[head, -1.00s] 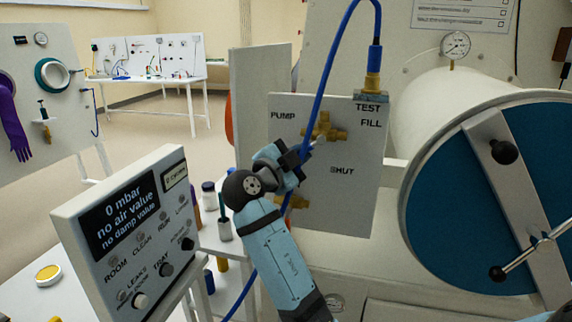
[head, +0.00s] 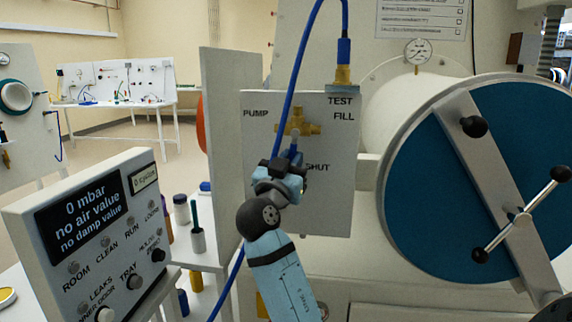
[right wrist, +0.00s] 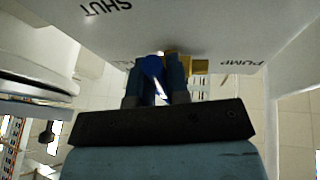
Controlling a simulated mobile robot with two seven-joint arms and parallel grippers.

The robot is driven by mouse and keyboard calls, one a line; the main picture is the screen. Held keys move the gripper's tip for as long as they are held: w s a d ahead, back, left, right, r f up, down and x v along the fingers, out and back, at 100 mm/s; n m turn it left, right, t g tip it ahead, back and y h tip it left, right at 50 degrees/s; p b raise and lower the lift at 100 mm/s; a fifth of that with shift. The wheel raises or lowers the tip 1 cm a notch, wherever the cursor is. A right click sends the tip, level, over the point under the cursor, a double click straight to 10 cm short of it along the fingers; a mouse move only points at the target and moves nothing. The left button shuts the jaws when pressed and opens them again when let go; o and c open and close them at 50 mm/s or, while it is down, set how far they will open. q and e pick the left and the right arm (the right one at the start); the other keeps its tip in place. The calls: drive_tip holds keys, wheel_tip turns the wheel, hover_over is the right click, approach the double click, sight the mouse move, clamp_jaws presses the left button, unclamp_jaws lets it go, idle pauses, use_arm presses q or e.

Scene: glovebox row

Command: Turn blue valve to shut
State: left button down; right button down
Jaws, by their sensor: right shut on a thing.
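The brass valve (head: 300,124) sits on the white panel (head: 335,205), between the labels PUMP, TEST, FILL and SHUT. Its blue handle (head: 294,150) points down from the brass body, toward the side where SHUT is printed. My right gripper (head: 291,163) reaches up from below and is shut on the handle, covering its lower part and the edge of the SHUT label. In the right wrist view, the blue handle (right wrist: 153,67) is between the two fingers of my right gripper (right wrist: 157,82). My left gripper is out of view.
A blue hose (head: 297,75) loops in front of the panel, close to my right arm. A readout box (head: 95,235) stands at the left front. The large round blue door (head: 420,190) with its bar handle is at the right. Small bottles (head: 181,210) stand behind the box.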

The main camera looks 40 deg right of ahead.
drive_tip(key=shift+s+d+n+t, duration=0.25)
drive_tip(key=shift+n+t, duration=0.15)
drive_tip(key=shift+n, duration=0.3)
drive_tip(key=c, duration=1.1)
unclamp_jaws()
drive_tip(key=shift+f, duration=0.15)
